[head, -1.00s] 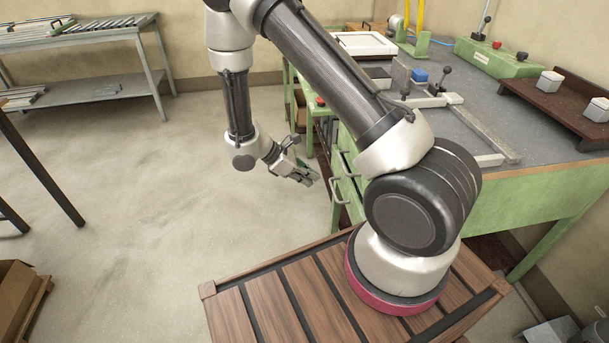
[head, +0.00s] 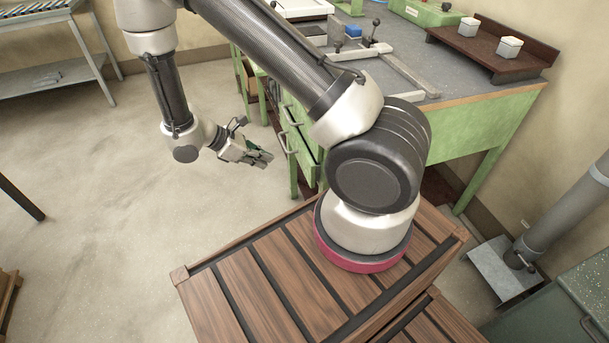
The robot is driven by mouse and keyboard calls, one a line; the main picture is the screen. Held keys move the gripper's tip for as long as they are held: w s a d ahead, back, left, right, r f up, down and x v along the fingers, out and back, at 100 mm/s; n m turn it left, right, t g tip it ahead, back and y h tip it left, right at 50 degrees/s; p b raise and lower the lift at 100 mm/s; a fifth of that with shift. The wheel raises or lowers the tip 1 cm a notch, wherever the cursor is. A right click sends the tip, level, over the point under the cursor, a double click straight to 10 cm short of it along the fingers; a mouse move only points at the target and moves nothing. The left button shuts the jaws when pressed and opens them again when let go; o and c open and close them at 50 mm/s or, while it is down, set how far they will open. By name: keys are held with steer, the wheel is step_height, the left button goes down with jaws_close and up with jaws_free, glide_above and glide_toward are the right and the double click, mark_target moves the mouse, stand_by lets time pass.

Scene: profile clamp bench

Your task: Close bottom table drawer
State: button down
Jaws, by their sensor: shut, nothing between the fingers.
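The green table's drawers are on its left side, partly hidden behind my arm. The bottom table drawer (head: 306,160) has a grey bar handle (head: 287,143) and seems to stand out a little from the table; how far is hard to tell. Another handle (head: 291,117) shows just above it. My gripper (head: 265,159) is shut and empty. It hangs just left of the lower handle in the picture, with a small gap showing between them.
Open concrete floor (head: 110,190) lies to the left. A grey post (head: 560,215) stands at right.

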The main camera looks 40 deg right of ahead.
glide_toward(310, 172)
step_height(310, 172, down, 3)
steer(key=a, duration=0.1)
steer(key=shift+s+d+f, duration=0.15)
steer(key=shift+d, duration=0.85)
steer(key=shift+s+d+f, duration=0.15)
steer(key=shift+d, duration=0.9)
steer(key=shift+d, duration=0.1)
